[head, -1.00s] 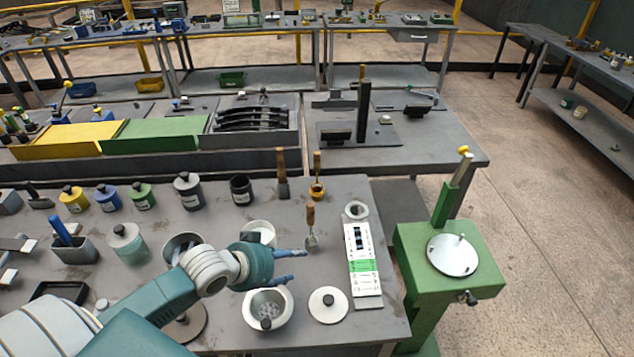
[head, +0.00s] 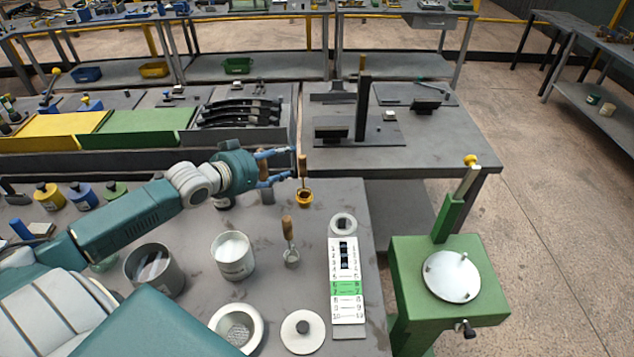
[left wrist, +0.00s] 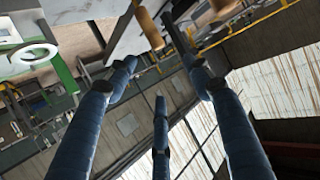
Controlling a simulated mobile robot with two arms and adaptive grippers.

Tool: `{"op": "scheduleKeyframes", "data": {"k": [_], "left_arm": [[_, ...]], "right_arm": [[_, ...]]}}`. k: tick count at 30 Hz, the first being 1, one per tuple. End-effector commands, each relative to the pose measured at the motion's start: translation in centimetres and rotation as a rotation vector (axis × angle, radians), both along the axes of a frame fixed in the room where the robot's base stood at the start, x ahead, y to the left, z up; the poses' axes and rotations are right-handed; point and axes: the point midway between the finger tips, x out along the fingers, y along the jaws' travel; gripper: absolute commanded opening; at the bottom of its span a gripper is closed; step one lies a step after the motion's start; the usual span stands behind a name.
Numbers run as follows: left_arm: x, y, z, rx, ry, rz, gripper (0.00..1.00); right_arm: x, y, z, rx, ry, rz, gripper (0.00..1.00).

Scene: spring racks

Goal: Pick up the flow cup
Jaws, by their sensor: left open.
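A small yellow cup with an upright wooden handle (head: 304,197) stands near the bench's back edge in the head view. A grey metal cup with a similar handle (head: 290,257) stands nearer the front; I cannot tell for certain which is the flow cup. My left gripper (head: 282,166) is open, its fingers pointing right, just left of the yellow cup's handle and apparently not closed on it. In the left wrist view the three fingers are spread (left wrist: 150,75), with a wooden handle (left wrist: 149,28) beyond the fingertips. My right gripper is not in view.
A white pot (head: 232,256), a grey pot (head: 155,270), a strainer bowl (head: 237,328), a lid (head: 302,332) and a numbered board (head: 347,280) stand on the bench. A green stand (head: 450,290) is at the right. Bench around the grey cup is clear.

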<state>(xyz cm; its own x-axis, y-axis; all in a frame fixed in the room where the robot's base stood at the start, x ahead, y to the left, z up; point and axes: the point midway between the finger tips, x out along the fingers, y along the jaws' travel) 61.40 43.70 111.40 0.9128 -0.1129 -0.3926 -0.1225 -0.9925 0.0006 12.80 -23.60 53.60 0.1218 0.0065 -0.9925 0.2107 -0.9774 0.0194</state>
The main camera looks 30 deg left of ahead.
Motion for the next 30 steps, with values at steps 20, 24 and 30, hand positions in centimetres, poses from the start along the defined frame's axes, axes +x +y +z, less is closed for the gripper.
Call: {"op": "scheduleKeyframes", "data": {"k": [20,24,30], "left_arm": [[0.5,0.0,-7.5,-0.001,-0.001,0.001,0.51],[2.1,-0.2,-7.9,-0.002,-0.003,0.002,0.51],[4.2,-0.5,-8.9,-0.002,-0.001,0.002,0.51]], "right_arm": [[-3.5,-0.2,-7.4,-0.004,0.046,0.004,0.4],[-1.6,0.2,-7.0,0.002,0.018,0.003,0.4],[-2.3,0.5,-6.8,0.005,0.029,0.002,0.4]]}}
